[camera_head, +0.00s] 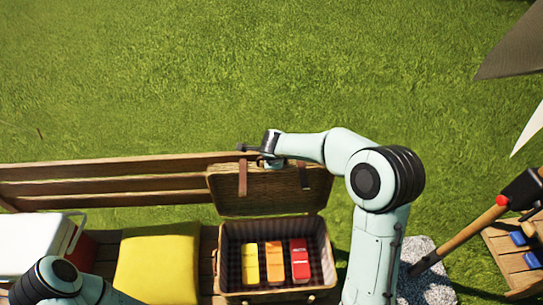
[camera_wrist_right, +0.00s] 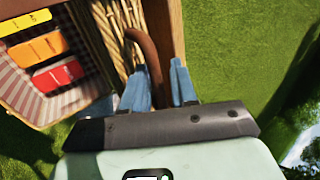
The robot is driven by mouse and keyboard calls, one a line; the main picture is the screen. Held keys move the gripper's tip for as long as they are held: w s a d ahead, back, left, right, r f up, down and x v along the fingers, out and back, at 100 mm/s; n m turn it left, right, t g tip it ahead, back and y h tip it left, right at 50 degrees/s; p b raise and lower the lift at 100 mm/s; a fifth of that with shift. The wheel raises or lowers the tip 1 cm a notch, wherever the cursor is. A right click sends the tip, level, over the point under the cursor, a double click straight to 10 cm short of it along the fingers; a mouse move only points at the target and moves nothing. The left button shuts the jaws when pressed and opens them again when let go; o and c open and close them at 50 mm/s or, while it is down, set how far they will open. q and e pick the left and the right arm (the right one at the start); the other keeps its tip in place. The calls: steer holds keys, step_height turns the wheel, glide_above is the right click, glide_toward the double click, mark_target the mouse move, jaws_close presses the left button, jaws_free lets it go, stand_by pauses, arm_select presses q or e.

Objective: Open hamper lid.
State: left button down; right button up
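The wicker hamper (camera_head: 232,294) stands on the bench with its lid (camera_head: 270,203) raised, roughly upright, at the back. The interior is exposed, with a checked lining. It also shows in the wrist view (camera_wrist_right: 18,98). My right gripper (camera_head: 246,148) is at the lid's top edge. My left gripper is out of view; only part of the left arm shows at lower left.
Yellow (camera_head: 250,264), orange (camera_head: 274,262) and red (camera_head: 300,260) packs lie inside the hamper. A yellow cushion (camera_head: 158,265) and a white cooler (camera_head: 35,243) are to the left. A wooden-handled tool (camera_head: 460,243) and a small table (camera_head: 505,262) are at right. Open grass lies behind the bench.

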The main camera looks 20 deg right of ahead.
steer(key=v, duration=1.3)
steer(key=shift+r, duration=0.1)
